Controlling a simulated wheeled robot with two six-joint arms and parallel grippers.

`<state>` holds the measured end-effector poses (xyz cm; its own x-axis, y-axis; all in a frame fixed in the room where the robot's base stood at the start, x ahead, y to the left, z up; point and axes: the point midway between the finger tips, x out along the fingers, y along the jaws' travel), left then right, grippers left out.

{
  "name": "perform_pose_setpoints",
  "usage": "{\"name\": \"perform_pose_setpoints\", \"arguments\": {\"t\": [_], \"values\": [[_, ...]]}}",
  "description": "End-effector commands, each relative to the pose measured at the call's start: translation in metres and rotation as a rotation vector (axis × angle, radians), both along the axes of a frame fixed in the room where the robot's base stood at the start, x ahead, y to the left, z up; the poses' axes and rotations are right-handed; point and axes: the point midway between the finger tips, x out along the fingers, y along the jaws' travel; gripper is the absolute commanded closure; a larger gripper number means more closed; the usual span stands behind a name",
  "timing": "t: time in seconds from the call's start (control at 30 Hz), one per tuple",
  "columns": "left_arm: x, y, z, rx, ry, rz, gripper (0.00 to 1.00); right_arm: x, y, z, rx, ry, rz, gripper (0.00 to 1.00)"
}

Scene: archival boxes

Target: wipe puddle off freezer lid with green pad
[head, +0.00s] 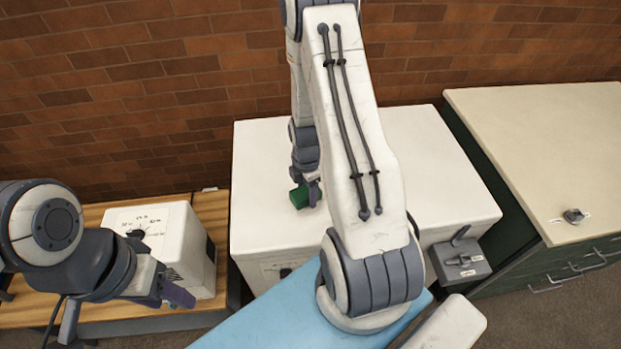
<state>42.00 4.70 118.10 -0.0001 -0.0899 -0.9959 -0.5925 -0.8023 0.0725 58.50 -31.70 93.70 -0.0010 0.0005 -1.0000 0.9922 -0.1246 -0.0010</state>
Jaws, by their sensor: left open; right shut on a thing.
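The white freezer lid (262,150) spans the middle of the head view, below the brick wall. My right gripper (312,192) points down over the lid's left-centre part and is shut on the green pad (299,198). The pad is at or just above the lid; I cannot tell whether it touches. No puddle is discernible on the visible lid; my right arm hides a broad strip through its middle. My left gripper (180,296) is open and empty, in front of the small white box at the lower left.
The white box with a dial (150,222) stands on a wooden table (212,210) left of the freezer. A grey latch box (460,262) juts from the freezer's front right. A green drawer cabinet with a beige top (550,140) stands to the right, a small knob-like object (574,216) on it.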

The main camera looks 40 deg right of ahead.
Motion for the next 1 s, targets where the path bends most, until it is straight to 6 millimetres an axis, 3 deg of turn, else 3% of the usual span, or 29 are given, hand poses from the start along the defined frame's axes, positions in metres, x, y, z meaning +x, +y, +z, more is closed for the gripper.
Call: {"name": "perform_pose_setpoints", "arguments": {"t": [0.1, 0.4, 1.0], "values": [[0.0, 0.0, 0.013, 0.001, 0.001, 0.0, 0.5, 0.002, 0.003, 0.016, -0.001, -0.002, 0.007, 0.84], [0.0, 0.0, 0.031, 0.001, 0.0, -0.004, 0.5, 0.005, 0.01, 0.037, 0.0, -0.001, 0.017, 0.84], [0.0, 0.0, 0.03, 0.0, 0.0, -0.004, 0.5, 0.006, 0.011, 0.037, 0.0, -0.001, 0.014, 0.84]]}}
